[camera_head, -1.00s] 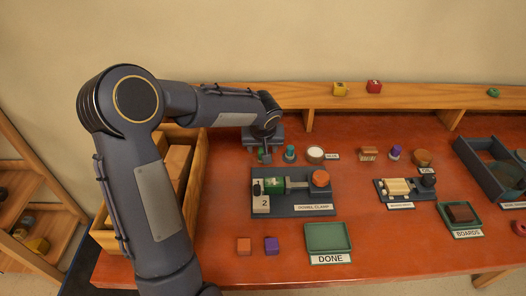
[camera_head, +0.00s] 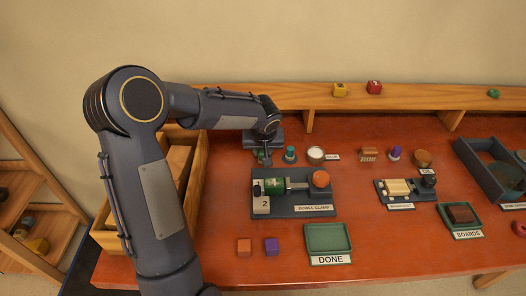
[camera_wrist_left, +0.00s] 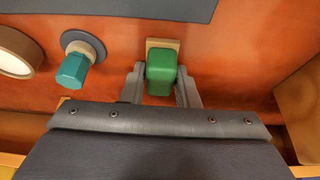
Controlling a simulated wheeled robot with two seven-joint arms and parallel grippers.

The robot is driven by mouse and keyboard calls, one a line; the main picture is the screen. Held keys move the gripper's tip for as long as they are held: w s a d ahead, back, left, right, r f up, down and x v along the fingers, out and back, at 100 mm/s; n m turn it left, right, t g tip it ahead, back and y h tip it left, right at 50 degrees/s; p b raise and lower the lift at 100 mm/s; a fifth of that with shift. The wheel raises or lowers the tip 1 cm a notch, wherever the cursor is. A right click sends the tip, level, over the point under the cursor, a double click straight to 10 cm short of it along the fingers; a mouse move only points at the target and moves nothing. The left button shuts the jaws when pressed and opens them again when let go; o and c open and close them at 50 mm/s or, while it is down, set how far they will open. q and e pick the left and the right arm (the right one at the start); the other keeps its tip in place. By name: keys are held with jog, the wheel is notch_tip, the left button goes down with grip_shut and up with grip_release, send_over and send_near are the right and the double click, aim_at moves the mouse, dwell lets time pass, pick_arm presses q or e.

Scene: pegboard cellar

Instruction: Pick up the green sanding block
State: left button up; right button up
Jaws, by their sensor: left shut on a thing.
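The green sanding block (camera_wrist_left: 160,74) has a tan strip along its edge and sits between the fingers of my left gripper in the left wrist view. My left gripper (camera_wrist_left: 160,88) is shut on it, one finger on each side. In the head view the left gripper (camera_head: 264,157) is at the back left of the red-brown bench, and its wrist mostly hides the block. Whether the block touches the bench I cannot tell. My right gripper is not in view.
A teal hexagonal knob (camera_wrist_left: 73,70) stands close beside the block, with a round white-topped container (camera_head: 316,154) beyond it. The dowel clamp (camera_head: 290,190) lies in front. A wooden crate (camera_head: 199,178) stands at the left, and a green DONE tray (camera_head: 314,251) at the front.

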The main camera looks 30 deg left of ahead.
pick_arm(q)
jog(key=shift+r, duration=0.6)
notch_tip(320, 180, up, 2)
jog(key=shift+s+r, duration=0.1)
jog(key=shift+r, duration=0.15)
jog(key=s+d+r+b, duration=0.1)
jog(key=s+d+r, duration=0.5)
jog(key=s+r, duration=0.3)
jog(key=s, duration=0.3)
jog(key=shift+s+r, duration=0.15)
jog(key=shift+s, duration=0.1)
